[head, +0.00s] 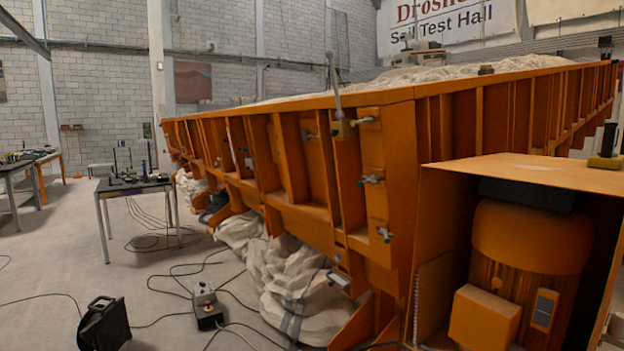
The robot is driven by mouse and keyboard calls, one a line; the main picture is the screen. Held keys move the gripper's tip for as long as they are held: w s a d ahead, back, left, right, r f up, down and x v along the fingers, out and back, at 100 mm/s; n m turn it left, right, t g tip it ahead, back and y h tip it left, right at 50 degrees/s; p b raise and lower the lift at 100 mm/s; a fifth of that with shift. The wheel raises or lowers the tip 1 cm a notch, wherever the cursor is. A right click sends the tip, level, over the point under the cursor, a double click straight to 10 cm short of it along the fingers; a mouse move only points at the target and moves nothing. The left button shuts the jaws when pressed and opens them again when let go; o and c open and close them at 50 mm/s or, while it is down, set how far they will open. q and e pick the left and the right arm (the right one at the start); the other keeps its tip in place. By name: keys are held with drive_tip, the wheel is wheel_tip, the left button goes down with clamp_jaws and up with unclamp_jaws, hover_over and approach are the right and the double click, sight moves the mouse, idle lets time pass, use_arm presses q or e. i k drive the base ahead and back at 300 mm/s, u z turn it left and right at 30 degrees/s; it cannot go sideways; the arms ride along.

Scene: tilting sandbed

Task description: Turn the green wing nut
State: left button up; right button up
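No wing nut that I can make out as green shows in the head view. Several small grey metal fittings sit on the near corner of the orange sandbed (400,140): an upper one (362,121), a middle one (371,180) and a lower one (385,235). They are too small to tell their exact shape. Neither of my grippers is in view.
An orange housing with a motor (530,240) stands at the right. White sacks (300,290) lie under the bed. A control box (207,308), cables and a black case (104,325) lie on the floor. A small table (133,186) stands left; floor between is fairly open.

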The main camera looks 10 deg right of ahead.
sight(373, 181)
drive_tip(key=u, duration=0.2)
drive_tip(key=i, duration=0.85)
drive_tip(key=z, duration=0.65)
drive_tip(key=i, duration=0.5)
drive_tip(key=z, duration=0.5)
